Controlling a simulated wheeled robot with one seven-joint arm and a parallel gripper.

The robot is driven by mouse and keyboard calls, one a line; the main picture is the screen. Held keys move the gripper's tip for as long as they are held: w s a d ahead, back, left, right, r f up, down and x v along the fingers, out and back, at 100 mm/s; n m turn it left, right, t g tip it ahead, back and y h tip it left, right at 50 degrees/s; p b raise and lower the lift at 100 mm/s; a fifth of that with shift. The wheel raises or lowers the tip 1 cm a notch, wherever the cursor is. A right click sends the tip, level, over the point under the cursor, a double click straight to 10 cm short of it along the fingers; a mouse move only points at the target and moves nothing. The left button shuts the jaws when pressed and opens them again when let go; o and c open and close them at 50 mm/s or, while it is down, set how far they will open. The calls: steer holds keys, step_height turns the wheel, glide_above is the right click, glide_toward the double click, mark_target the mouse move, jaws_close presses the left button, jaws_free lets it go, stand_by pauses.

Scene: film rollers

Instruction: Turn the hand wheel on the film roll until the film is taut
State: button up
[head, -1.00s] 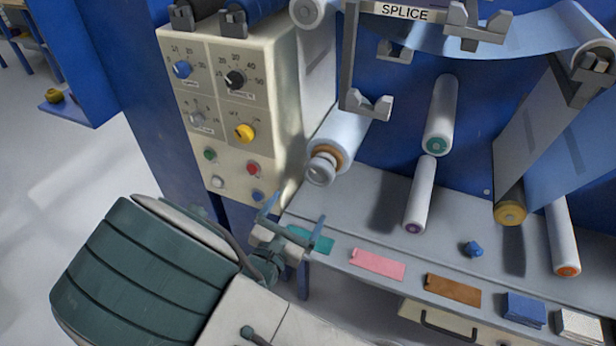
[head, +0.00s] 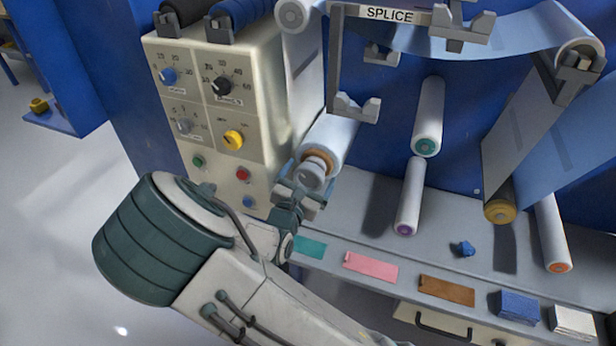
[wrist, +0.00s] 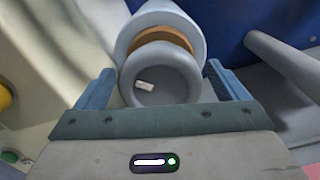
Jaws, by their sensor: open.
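The film roll (head: 338,138) is a pale blue-white cylinder beside the control box, with an orange-brown core at its near end. The grey hand wheel (head: 313,171) sits on that end and also shows in the wrist view (wrist: 158,76), with a small white mark on its face. My gripper (head: 304,186) is at the wheel. In the wrist view my gripper (wrist: 160,92) is open, one finger left and one right of the wheel, with gaps beside it. Whether the fingertips reach past the wheel's face is hard to tell. The film's tautness at this roll cannot be judged.
The control box (head: 215,100) with knobs and buttons stands close on the left. Rollers (head: 428,118) project from the blue panel on the right. Teal, pink (head: 371,267) and brown strips and a blue crumpled piece (head: 463,249) lie on the grey shelf.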

steer(key=c, duration=1)
steer(key=shift+r, duration=0.1)
steer(key=n+p, duration=0.1)
steer(key=p, duration=0.1)
steer(key=shift+r+n+p, duration=0.2)
steer(key=shift+n+p, duration=1)
steer(key=shift+p, duration=0.3)
steer(key=n+p, duration=0.4)
steer(key=shift+a+f, duration=0.1)
steer(key=shift+f+n+p, duration=0.15)
steer(key=shift+n+p, duration=0.95)
steer(key=shift+p, duration=0.1)
steer(key=shift+a, duration=0.1)
